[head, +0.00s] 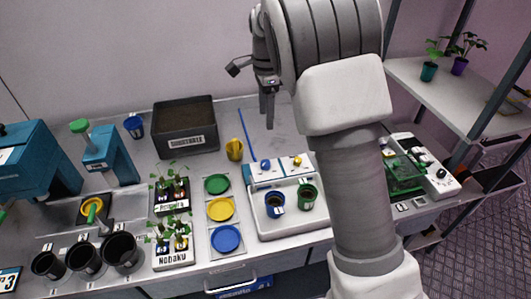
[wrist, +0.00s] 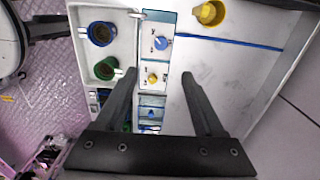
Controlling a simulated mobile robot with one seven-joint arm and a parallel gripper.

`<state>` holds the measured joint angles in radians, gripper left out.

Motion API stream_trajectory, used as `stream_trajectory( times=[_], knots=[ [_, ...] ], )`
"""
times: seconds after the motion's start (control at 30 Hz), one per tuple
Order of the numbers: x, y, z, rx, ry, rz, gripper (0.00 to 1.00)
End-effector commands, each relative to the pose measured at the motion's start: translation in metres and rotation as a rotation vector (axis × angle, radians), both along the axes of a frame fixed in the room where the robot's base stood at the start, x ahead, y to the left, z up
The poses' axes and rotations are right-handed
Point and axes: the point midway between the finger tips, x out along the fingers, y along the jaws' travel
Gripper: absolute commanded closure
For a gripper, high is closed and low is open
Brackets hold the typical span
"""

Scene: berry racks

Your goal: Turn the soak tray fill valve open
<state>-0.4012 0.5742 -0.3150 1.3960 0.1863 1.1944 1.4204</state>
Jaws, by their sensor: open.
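The white soak tray (head: 262,229) stands on the bench, with a blue cup (head: 275,203) and a green cup (head: 307,196) in it. Behind it is a light blue and white valve panel (head: 281,174) with a blue knob (head: 265,163) and a yellow knob (head: 297,161). In the wrist view the blue knob (wrist: 161,43) and yellow knob (wrist: 153,78) show on the panel; labels are too small to read. My gripper (wrist: 159,74) is open and empty. The yellow knob appears between its fingertips in that view, but in the head view the gripper hangs above the bench, apart from the panel.
A yellow cup (head: 235,150) stands behind the panel's left end, near a blue strip (head: 247,134). A dark substrate bin (head: 185,143) is at the back. Coloured discs on a plate (head: 225,252) lie left of the tray. A green circuit-like board (head: 403,174) is at right.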

Motion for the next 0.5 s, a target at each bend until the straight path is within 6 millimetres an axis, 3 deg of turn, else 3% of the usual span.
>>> stream_trajectory(
  times=[0.27, 0.5],
  knots=[
    [0.003, 0.003, -0.023, -0.006, 0.009, -0.018, 0.3],
    [0.002, 0.002, -0.073, -0.006, 0.011, -0.019, 0.3]
  ],
)
